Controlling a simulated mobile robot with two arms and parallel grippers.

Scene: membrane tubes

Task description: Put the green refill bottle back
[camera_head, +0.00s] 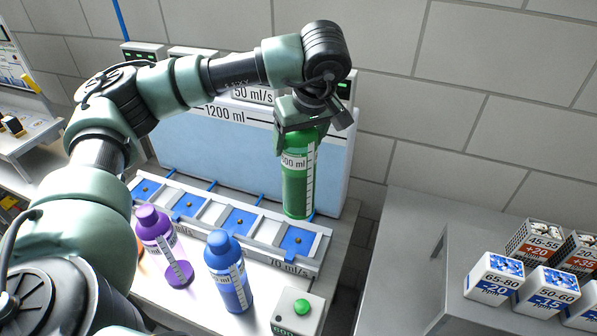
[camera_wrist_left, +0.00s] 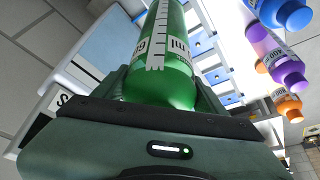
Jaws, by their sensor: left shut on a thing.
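The green refill bottle (camera_head: 298,185) is upright in the head view, marked 500 ml. My left gripper (camera_head: 302,128) comes down from above and is shut on its upper part, hiding its cap. The bottle's base appears above and slightly behind the rightmost blue pad (camera_head: 298,243) of the slotted rack (camera_head: 262,262); I cannot tell the exact gap. In the left wrist view the green bottle (camera_wrist_left: 168,50) runs up between the fingers of my left gripper (camera_wrist_left: 165,92). My right gripper is not in view.
A purple bottle (camera_head: 155,232) and a blue bottle (camera_head: 228,272) stand in front of the rack. A white box with a green button (camera_head: 299,307) is at front right. The blue-fronted 1200 ml tank (camera_head: 225,150) is behind. Labelled boxes (camera_head: 493,282) sit on the right bench.

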